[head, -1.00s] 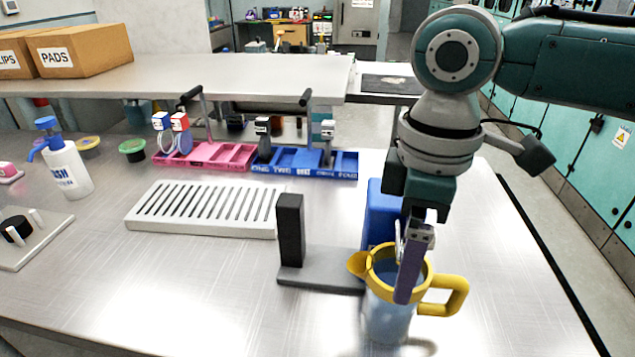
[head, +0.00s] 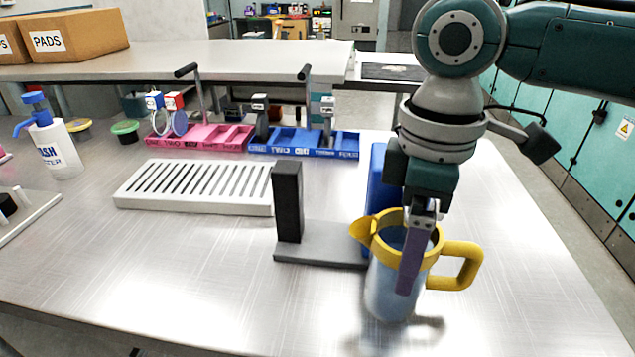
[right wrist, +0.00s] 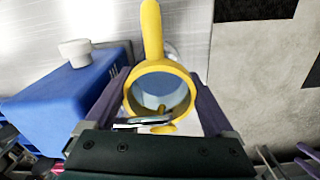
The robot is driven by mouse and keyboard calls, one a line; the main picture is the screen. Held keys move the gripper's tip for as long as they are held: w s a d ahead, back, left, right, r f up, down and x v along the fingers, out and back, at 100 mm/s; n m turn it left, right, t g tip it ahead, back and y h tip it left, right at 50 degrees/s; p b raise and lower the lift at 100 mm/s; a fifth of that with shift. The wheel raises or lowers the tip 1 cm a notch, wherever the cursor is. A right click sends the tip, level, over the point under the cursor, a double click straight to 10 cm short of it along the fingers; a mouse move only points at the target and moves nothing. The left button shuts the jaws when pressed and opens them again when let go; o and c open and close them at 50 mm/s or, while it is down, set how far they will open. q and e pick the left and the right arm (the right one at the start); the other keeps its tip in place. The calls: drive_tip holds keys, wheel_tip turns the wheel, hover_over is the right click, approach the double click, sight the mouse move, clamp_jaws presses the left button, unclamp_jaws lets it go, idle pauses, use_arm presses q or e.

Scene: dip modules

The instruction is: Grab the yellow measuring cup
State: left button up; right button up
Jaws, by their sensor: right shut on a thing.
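The yellow measuring cup (head: 459,250) is a jug with a yellow rim, spout and handle and a clear bluish body. It is upright at the right of the steel table, with its handle to the right in the head view. My right gripper (head: 410,262) comes down from above and is shut on the cup, one purple finger on the near side. In the right wrist view the cup (right wrist: 154,35) sits between both fingers (right wrist: 160,98). A shadow lies beneath the cup; I cannot tell how far its base is from the table. My left gripper is not in view.
A grey stand (head: 320,256) with a black upright is just left of the cup, and a blue box (head: 378,185) is behind it. A white slotted rack (head: 195,187), pink tray (head: 200,143) and blue tray (head: 345,147) lie further back. The front right table is clear.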

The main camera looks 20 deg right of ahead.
drive_tip(key=c, duration=0.4)
drive_tip(key=shift+o, duration=0.2)
drive_tip(key=shift+r, duration=0.1)
